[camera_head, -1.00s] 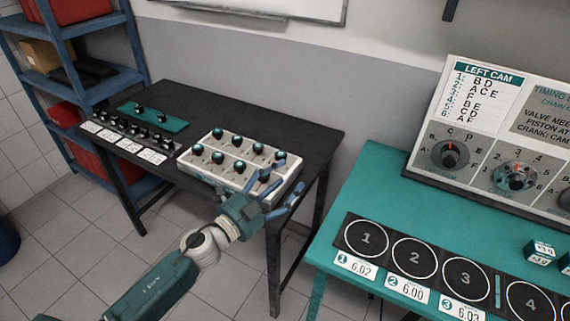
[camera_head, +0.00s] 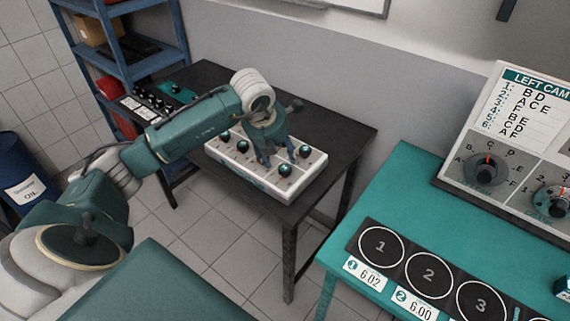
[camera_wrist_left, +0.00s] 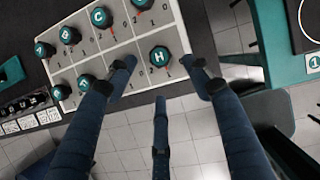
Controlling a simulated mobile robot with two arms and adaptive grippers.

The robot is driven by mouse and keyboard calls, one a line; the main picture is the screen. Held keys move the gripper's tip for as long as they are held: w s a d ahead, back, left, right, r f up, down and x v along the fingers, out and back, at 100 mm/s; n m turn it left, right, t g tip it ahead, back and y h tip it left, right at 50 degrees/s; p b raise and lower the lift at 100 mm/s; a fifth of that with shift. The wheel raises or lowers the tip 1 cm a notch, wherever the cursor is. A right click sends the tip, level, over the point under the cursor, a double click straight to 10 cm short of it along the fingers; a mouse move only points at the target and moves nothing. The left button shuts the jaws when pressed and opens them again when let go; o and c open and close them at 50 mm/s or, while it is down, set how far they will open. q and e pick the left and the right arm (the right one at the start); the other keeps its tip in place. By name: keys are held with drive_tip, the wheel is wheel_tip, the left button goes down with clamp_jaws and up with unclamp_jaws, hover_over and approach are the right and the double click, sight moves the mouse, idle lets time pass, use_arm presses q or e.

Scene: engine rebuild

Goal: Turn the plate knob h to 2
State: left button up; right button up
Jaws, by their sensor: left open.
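The plate is a pale knob panel (camera_head: 243,172) on a dark table. It carries two rows of dark teal-capped knobs. Plate knob H (camera_wrist_left: 160,56) is at the end of its row in the left wrist view; in the head view it is the front right knob (camera_head: 285,170). Small digits are printed around it, but I cannot read its setting surely. My left gripper (camera_head: 277,156) is over the panel's right part, pointing down. In the wrist view its open, blue fingers (camera_wrist_left: 163,76) flank knob H, apparently without gripping it. My right gripper is not in view.
The dark table (camera_head: 335,135) also holds a smaller knob strip (camera_head: 150,112) at its left. A teal bench (camera_head: 385,205) with numbered circles and an upright dial board (camera_head: 480,135) stands at right. A blue shelf (camera_head: 125,70) and an oil drum (camera_head: 22,180) are at left.

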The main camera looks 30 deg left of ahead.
sight(285, 167)
use_arm(q)
drive_tip(key=p+x, duration=0.2)
drive_tip(key=x, duration=0.5)
drive_tip(key=shift+w+f, duration=0.3)
drive_tip(key=shift+f, duration=0.45)
drive_tip(key=shift+a, duration=0.1)
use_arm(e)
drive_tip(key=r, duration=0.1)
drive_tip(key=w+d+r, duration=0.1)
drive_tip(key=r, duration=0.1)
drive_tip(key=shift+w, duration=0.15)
use_arm(q)
drive_tip(key=c, duration=1.1)
drive_tip(key=shift+o, duration=0.2)
drive_tip(key=shift+r, duration=0.1)
